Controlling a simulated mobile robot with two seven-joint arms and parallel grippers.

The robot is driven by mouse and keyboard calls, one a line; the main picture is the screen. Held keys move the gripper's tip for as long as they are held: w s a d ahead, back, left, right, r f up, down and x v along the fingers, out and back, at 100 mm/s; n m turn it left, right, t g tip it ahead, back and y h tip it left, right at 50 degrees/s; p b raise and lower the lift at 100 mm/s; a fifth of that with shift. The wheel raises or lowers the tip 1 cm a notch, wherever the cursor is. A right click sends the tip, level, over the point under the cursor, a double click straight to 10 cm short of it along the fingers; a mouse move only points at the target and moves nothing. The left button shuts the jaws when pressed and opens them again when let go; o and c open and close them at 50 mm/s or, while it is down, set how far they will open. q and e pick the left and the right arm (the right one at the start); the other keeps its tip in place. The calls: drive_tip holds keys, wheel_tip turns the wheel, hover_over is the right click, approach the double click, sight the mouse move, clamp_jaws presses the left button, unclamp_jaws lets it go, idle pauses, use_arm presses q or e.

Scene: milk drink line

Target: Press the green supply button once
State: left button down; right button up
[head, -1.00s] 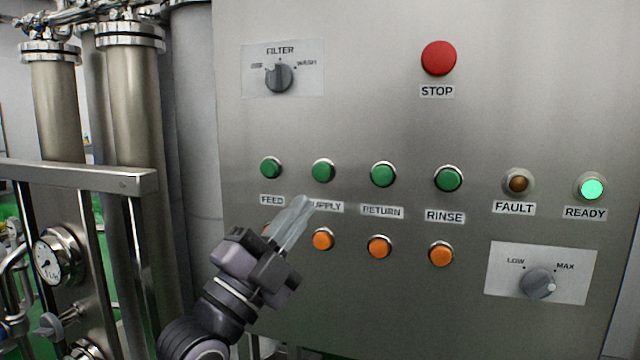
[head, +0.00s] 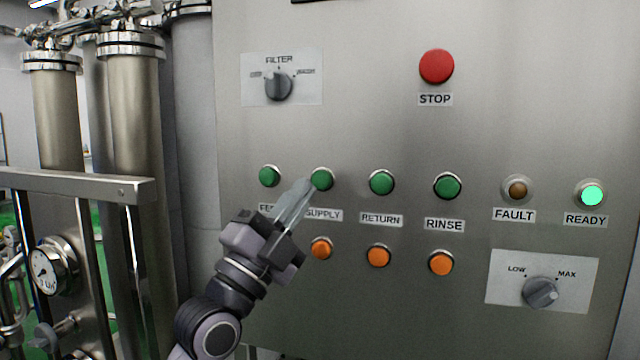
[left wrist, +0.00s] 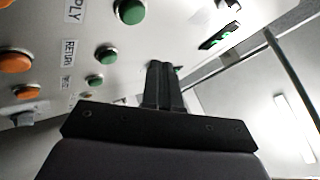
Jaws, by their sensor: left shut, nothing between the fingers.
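The green supply button (head: 321,179) sits on the steel panel above its SUPPLY label, second from the left in the green row. My left gripper (head: 307,186) is shut and empty. Its fingertips overlap the lower left edge of the supply button in the head view; I cannot tell whether they touch it. In the left wrist view the shut fingers (left wrist: 160,78) point up toward the panel, with a large green button (left wrist: 130,11) beside the partly seen "PLY" label to their left. My right gripper is not in view.
Green feed (head: 269,176), return (head: 382,182) and rinse (head: 447,186) buttons flank the supply button. Orange buttons (head: 378,256) lie below. A red stop button (head: 436,66) is above, a filter knob (head: 278,86) upper left. Ready lamp (head: 592,195) glows green. Pipes and a rail (head: 80,184) stand left.

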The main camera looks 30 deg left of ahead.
use_arm(q)
drive_tip(key=shift+y, duration=0.3)
drive_tip(key=shift+w+a, duration=0.3)
drive_tip(key=shift+w, duration=0.8)
drive_tip(key=shift+w+a, duration=0.25)
drive_tip(key=shift+w, duration=0.8)
drive_tip(key=shift+w, duration=0.15)
drive_tip(key=shift+w+a, duration=0.1)
drive_tip(key=shift+w, duration=0.15)
drive_tip(key=shift+w+a, duration=0.1)
drive_tip(key=shift+w, duration=0.3)
idle(0.7)
drive_tip(key=shift+s, duration=0.1)
drive_tip(key=shift+s+d, duration=0.2)
drive_tip(key=shift+s, duration=0.5)
drive_tip(key=shift+s+d+p, duration=0.1)
drive_tip(key=shift+s+d, duration=0.1)
drive_tip(key=shift+s, duration=0.6)
drive_tip(key=shift+s+d+p, duration=0.1)
drive_tip(key=shift+s+d, duration=0.1)
drive_tip(key=shift+s, duration=0.65)
drive_tip(key=shift+s+d+p, duration=0.1)
drive_tip(key=shift+s+d, duration=0.1)
drive_tip(key=shift+s, duration=0.6)
